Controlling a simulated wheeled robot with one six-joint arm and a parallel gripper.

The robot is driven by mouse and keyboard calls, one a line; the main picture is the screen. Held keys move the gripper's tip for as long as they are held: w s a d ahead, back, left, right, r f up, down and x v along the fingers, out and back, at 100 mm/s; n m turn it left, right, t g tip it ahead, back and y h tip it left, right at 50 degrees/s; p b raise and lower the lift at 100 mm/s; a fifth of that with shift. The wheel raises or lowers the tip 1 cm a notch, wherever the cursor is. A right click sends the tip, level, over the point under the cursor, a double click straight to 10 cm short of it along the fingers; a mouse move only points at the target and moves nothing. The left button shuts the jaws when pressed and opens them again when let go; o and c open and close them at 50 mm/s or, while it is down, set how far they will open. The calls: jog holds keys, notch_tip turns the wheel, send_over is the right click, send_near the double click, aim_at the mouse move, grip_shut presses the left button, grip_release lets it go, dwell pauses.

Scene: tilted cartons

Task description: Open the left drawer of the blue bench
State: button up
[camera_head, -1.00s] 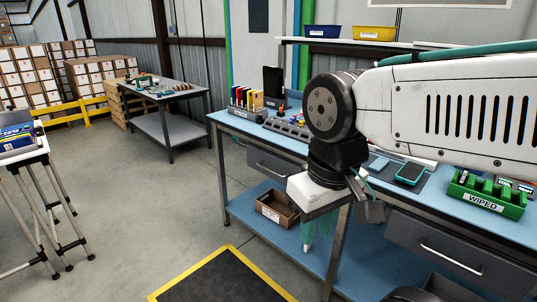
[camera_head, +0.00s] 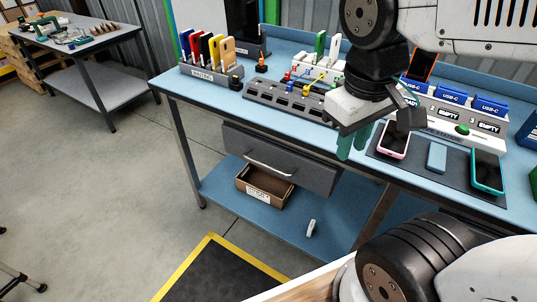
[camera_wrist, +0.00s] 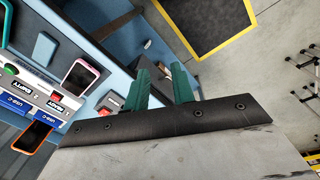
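The blue bench (camera_head: 300,110) has its left drawer (camera_head: 310,172) beneath the tabletop, a dark grey front with a pale bar handle (camera_head: 268,165). The drawer front looks flush with the bench, so it appears shut. My gripper (camera_head: 354,141) hangs in front of the bench's front edge, to the right of the drawer handle and higher in the picture, apart from the handle. In the wrist view my gripper's two green fingers (camera_wrist: 160,88) stand apart with nothing visible between them. I cannot make out the drawer handle in the wrist view.
A brown box (camera_head: 265,187) and a small white object (camera_head: 311,228) are on the lower shelf. Phones on a dark mat (camera_head: 460,185), a charging station (camera_head: 455,110) and a grey rack (camera_head: 290,100) occupy the benchtop. Open floor (camera_head: 110,200) lies left.

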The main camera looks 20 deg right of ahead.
jog(key=w+d+f+n+g+h, duration=0.3)
jog(key=w+f+n+h, duration=0.2)
jog(key=w+n, duration=0.3)
jog(key=n+t+h, duration=0.7)
jog(key=n+t, duration=0.5)
jog(key=n, duration=2.2)
send_near(265, 166)
jog(key=r+x, duration=0.1)
jog(key=x, duration=0.6)
jog(key=f+x, duration=0.1)
jog(key=x, duration=0.2)
jog(key=shift+w+d+f, duration=0.1)
jog(key=shift+w+f, duration=0.1)
jog(key=shift+w, duration=0.05)
grip_shut()
